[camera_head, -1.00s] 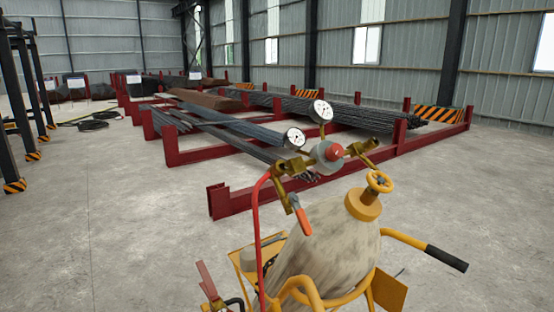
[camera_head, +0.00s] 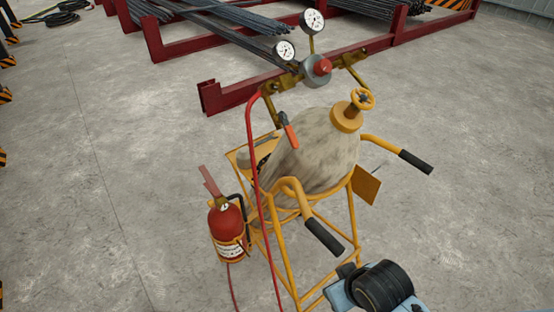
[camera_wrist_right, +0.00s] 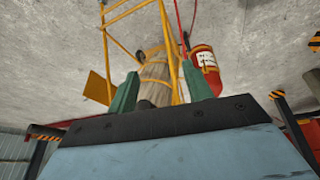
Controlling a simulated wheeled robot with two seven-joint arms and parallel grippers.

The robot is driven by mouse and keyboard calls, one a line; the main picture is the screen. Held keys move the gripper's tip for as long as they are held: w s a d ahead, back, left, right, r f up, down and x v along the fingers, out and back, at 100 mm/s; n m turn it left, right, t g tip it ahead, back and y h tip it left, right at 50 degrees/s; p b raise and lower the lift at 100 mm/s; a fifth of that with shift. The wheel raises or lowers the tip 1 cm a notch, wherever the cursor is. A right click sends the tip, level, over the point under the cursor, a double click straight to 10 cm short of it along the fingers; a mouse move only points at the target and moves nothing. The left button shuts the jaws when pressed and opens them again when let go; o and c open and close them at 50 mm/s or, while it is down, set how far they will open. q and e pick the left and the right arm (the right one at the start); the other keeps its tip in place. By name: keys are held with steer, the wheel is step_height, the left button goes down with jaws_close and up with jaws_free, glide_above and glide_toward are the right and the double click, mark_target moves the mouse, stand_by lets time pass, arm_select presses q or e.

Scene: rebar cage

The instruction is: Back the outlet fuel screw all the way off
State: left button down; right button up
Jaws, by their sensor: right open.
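The regulator (camera_head: 314,70) sits above a dirty, pale cylinder (camera_head: 312,150). It has a red round knob (camera_head: 322,66) on its front face, which I take to be the fuel screw. Two white dial gauges stand above it, the left gauge (camera_head: 284,51) and the upper gauge (camera_head: 312,21). A lever with an orange-red grip (camera_head: 288,131) hangs at the left outlet. In the right wrist view my right gripper (camera_wrist_right: 160,92) has its green fingers apart, with nothing between them touching; the cylinder shows beyond. My left gripper is not in view.
A yellow handwheel (camera_head: 362,99) tops the cylinder. The yellow cart frame has black handle grips (camera_head: 324,237) projecting toward me. A red extinguisher (camera_head: 228,230) hangs at the left and a red hose (camera_head: 262,200) runs down. Red rebar racks (camera_head: 230,95) stand behind.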

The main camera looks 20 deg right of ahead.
step_height(320, 180, up, 6)
steer(key=w+t, duration=0.2)
steer(key=w, duration=0.1)
steer(key=n+t+y+p, duration=0.1)
steer(key=t+y, duration=0.4)
steer(key=t, duration=0.6)
glide_toward(273, 88)
steer(key=p+x, duration=0.3)
steer(key=x, duration=0.4)
steer(key=shift+r, duration=0.15)
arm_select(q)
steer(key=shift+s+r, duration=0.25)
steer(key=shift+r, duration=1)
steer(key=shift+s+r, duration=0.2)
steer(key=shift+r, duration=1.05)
arm_select(e)
steer(key=shift+w+a, duration=0.25)
steer(key=shift+w, duration=0.45)
steer(key=c, duration=1)
steer(key=shift+o, duration=0.2)
